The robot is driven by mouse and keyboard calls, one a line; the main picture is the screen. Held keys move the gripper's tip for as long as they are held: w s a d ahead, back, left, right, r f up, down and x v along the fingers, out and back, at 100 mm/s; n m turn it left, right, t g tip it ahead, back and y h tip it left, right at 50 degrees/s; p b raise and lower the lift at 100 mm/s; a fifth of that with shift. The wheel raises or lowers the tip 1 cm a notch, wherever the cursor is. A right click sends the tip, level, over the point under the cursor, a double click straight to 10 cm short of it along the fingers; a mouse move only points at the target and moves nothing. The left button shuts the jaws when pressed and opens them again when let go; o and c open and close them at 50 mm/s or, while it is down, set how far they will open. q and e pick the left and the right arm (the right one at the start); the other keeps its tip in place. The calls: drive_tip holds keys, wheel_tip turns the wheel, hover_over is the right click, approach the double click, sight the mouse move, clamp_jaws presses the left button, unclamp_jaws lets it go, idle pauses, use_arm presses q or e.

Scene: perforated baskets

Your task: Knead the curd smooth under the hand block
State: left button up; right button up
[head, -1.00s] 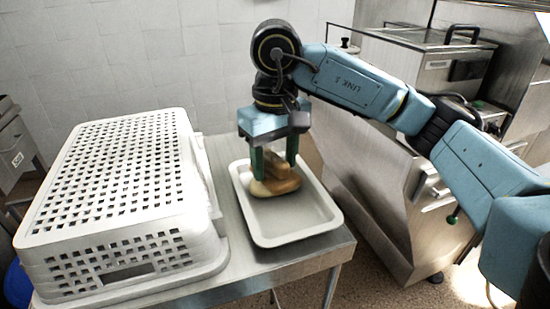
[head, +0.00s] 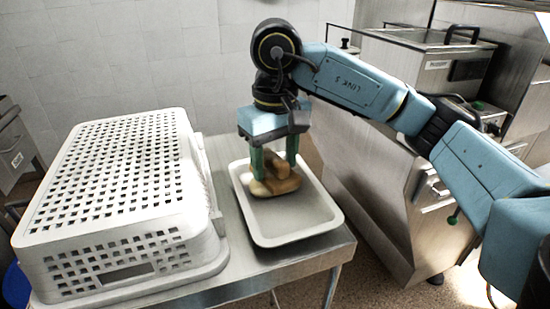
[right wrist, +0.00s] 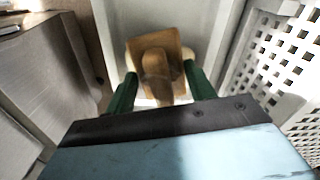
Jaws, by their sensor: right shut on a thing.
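My right gripper (head: 275,171) points down over the white tray (head: 285,238), its green fingers shut on the wooden hand block (head: 284,185). In the right wrist view the block (right wrist: 173,44) is a tan square plate with a rounded upright handle between the fingers (right wrist: 159,69). The pale curd (head: 258,189) lies in the far part of the tray, under and beside the block. My left gripper is out of view.
A large white perforated basket (head: 125,190) stands on the steel table (head: 235,285), close to the left of the tray. The tray's near half is bare. Steel equipment (head: 385,190) stands to the right, and a tiled wall (head: 130,60) is behind.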

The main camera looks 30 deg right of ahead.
drive_tip(key=shift+f, duration=0.15)
wheel_tip(320, 180, up, 2)
drive_tip(key=shift+r+p, duration=0.1)
drive_tip(key=shift+p, duration=0.65)
wheel_tip(320, 180, up, 3)
drive_tip(key=shift+f+p, duration=0.1)
drive_tip(key=shift+p, duration=1)
drive_tip(key=shift+r+p, duration=0.9)
drive_tip(key=shift+r, duration=0.2)
